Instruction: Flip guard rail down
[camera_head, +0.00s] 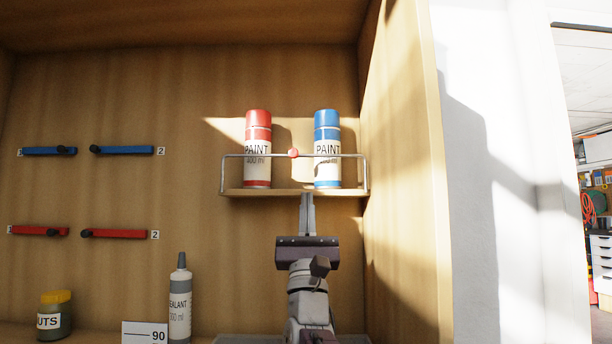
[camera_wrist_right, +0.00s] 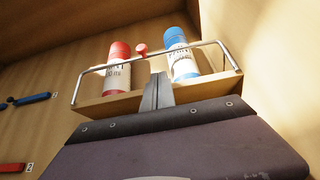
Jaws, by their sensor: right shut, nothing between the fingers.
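A thin metal guard rail (camera_head: 230,155) stands raised across the front of a small wooden shelf (camera_head: 265,192) on the back panel. A round red knob (camera_head: 293,153) sits at the middle of its top bar. The rail (camera_wrist_right: 205,44) and knob (camera_wrist_right: 142,49) also show in the right wrist view. A red paint can (camera_head: 258,125) and a blue paint can (camera_head: 327,125) stand upright behind the rail. My right gripper (camera_head: 307,198) is shut and empty, pointing up just below the knob, near the shelf's front edge. I cannot tell whether it touches the shelf. My left gripper is not in view.
The cabinet's right side wall (camera_head: 405,180) is close to the shelf. Blue bars (camera_head: 122,150) and red bars (camera_head: 118,234) are mounted on the panel at left. A sealant bottle (camera_head: 180,305), a yellow-lidded jar (camera_head: 55,315) and a white card (camera_head: 144,333) stand at lower left.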

